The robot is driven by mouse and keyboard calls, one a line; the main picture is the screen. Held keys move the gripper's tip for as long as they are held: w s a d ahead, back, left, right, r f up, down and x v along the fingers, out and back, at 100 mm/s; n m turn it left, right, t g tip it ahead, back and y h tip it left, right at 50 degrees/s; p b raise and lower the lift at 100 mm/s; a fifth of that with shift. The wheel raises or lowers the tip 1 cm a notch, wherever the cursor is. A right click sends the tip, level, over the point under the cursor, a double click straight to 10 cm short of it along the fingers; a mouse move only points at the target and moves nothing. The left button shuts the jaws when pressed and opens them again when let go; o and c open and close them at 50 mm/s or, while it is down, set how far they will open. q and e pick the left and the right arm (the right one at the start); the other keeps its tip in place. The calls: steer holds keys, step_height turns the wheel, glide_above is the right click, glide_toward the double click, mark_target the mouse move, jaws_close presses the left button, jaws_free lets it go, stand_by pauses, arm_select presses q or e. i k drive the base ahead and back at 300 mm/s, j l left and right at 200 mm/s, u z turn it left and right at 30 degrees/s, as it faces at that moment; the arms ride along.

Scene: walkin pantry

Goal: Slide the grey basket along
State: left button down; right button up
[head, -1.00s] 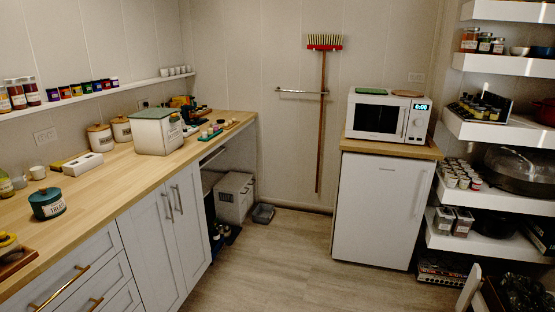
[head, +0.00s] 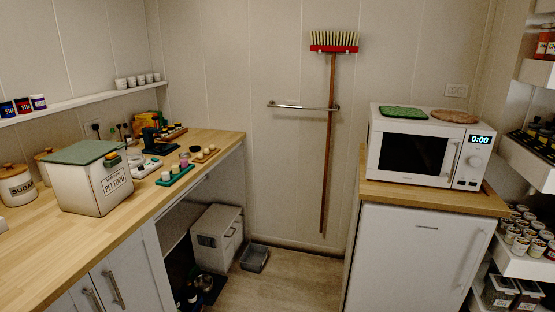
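A small grey open-topped basket (head: 255,257) sits on the floor near the back wall, just right of the pale bin under the counter. It looks upright, and its inside is too dark to make out. Neither of my grippers shows in the head view, so nothing of mine is seen touching the basket.
A pale bin (head: 216,238) stands under the wooden counter (head: 120,226), left of the basket, with dark items in front of it. A white fridge (head: 410,262) with a microwave (head: 415,150) above stands right. Bare floor (head: 295,272) lies between. A broom (head: 329,150) hangs behind.

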mark_target(253, 259)
steer(key=i, duration=1.8)
